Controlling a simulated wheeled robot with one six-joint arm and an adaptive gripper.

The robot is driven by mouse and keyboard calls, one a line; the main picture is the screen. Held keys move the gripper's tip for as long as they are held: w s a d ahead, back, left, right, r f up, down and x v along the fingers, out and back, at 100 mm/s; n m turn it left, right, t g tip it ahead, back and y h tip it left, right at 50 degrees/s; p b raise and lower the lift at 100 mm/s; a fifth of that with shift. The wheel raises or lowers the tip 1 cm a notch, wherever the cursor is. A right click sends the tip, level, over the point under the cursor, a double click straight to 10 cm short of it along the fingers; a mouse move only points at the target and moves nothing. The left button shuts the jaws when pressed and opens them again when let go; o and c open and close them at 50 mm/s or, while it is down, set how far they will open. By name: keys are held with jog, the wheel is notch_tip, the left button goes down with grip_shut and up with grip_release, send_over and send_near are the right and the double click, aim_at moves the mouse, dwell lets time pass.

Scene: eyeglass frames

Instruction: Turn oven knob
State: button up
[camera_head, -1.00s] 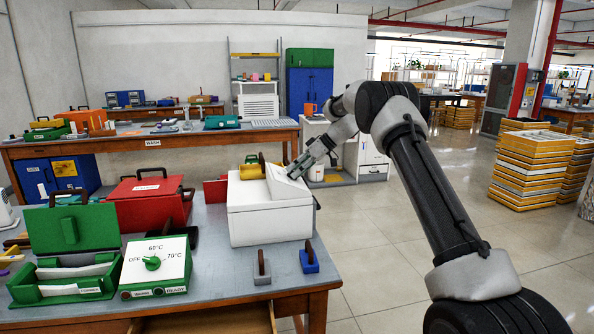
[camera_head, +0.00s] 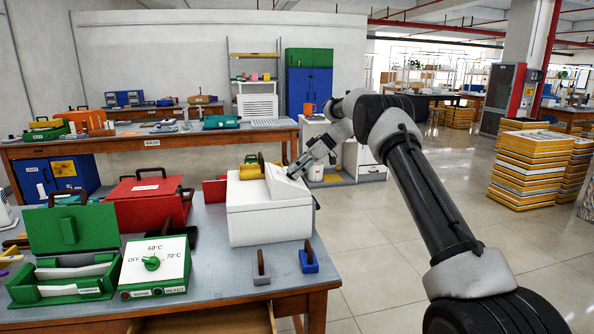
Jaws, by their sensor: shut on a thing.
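A green control box (camera_head: 155,271) with a white sloped face stands at the front left of the table. Its green knob (camera_head: 151,263) sits among the marks OFF, 60°C and 70°C, and its pointer direction is too small to tell. A white box (camera_head: 268,218) with a slanted top stands to the right of it. My gripper (camera_head: 295,172) is at the upper right of this white box, well away from the green knob. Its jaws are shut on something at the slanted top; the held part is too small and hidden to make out.
An open green case (camera_head: 66,230) stands left of the control box, and a red case (camera_head: 147,203) behind it. A grey-based handle (camera_head: 261,268) and a blue-based handle (camera_head: 309,259) stand near the table's front right edge.

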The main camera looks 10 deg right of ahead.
jog(key=o, duration=1)
jog(key=shift+s+a+f, duration=0.1)
jog(key=shift+s+a, duration=0.05)
jog(key=v, duration=1.2)
